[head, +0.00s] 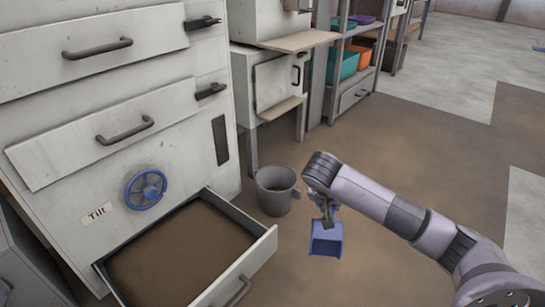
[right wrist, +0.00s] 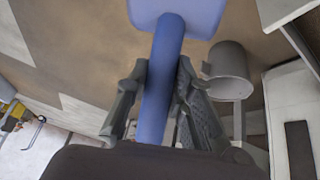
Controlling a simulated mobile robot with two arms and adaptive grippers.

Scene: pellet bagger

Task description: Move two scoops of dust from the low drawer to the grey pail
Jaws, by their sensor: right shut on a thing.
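The low drawer (head: 261,250) is pulled open at the foot of the white machine and holds a layer of brown dust (head: 180,255). The grey pail (head: 276,190) stands on the floor just beyond the drawer's right end; some brown shows inside it. My right gripper (head: 328,213) is shut on the handle of a blue scoop (head: 326,238), held to the right of the drawer and in front of the pail. In the right wrist view the scoop handle (right wrist: 163,80) runs between the fingers, and the pail (right wrist: 228,70) is to the right. Whether the scoop holds dust cannot be told.
The white machine (head: 180,130) has handled upper panels, a blue handwheel (head: 146,189) and a "Tilt" label (head: 97,213). A smaller cabinet (head: 275,85) and a shelf with coloured bins (head: 346,65) stand behind. The floor at right is clear.

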